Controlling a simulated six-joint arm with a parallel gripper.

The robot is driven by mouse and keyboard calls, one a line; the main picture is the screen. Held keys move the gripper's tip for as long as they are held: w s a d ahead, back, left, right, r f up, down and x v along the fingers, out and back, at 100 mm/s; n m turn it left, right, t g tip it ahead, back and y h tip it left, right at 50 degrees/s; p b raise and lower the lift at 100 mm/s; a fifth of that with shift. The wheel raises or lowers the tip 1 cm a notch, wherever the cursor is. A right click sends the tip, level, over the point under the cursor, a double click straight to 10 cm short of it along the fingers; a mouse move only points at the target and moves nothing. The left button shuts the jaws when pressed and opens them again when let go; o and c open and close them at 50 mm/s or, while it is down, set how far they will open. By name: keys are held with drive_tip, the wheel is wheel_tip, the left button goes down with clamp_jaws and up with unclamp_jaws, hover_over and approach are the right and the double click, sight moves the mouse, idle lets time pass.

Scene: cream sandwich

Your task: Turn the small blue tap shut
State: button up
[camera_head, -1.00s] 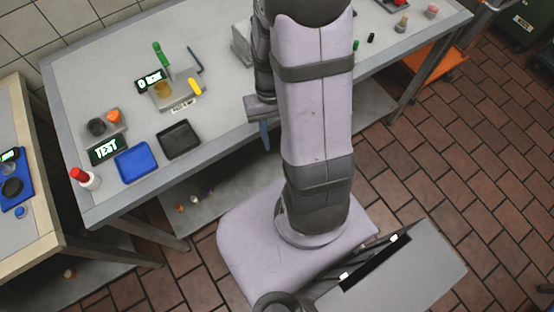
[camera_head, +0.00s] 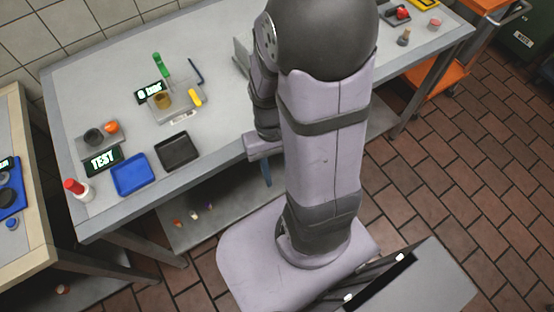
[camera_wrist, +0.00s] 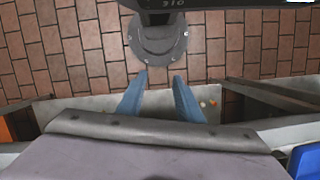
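No part is plainly recognisable as the small blue tap. A thin, bent dark-blue piece (camera_head: 195,71) stands at the back of a small grey unit (camera_head: 176,104) on the bench; I cannot tell if it is the tap. My gripper (camera_wrist: 159,77) has its two blue fingers apart with nothing between them in the wrist view. In the head view my gripper (camera_head: 266,172) hangs at the bench's front edge, right of the unit and apart from it.
A blue tray (camera_head: 133,174) and a black tray (camera_head: 177,151) lie near the bench's front edge. A red-capped bottle (camera_head: 77,189) stands at the left corner. A green handle (camera_head: 160,64) and a yellow piece (camera_head: 194,97) are at the unit. My arm hides the bench's middle right.

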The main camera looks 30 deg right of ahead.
drive_tip(key=w+d+r+p, duration=0.1)
drive_tip(key=w+d, duration=0.1)
drive_tip(key=w, duration=0.3)
drive_tip(key=w+d+r+m+t+p, duration=0.1)
drive_tip(key=w+d+r, duration=0.1)
drive_tip(key=w, duration=0.3)
drive_tip(key=w+d+r+m+p, duration=0.1)
drive_tip(key=w+d+r, duration=0.1)
drive_tip(key=w, duration=0.3)
drive_tip(key=shift+r+t, duration=0.1)
drive_tip(key=shift+t, duration=0.2)
drive_tip(key=w+d+r+m+t+p, duration=0.1)
drive_tip(key=w+d+r+m+p, duration=0.35)
drive_tip(key=w, duration=0.65)
drive_tip(key=shift+n+h, duration=0.3)
drive_tip(key=shift+n, duration=0.55)
drive_tip(key=shift+w+d+f+p, duration=0.1)
drive_tip(key=shift+d+f, duration=0.2)
drive_tip(key=shift+f, duration=0.9)
drive_tip(key=shift+d+f+p, duration=0.1)
drive_tip(key=shift+d+f, duration=0.15)
drive_tip(key=shift+f, duration=1)
drive_tip(key=shift+w+d+f+p, duration=0.1)
drive_tip(key=shift+d+f, duration=0.2)
drive_tip(key=shift+f, duration=0.9)
clamp_jaws()
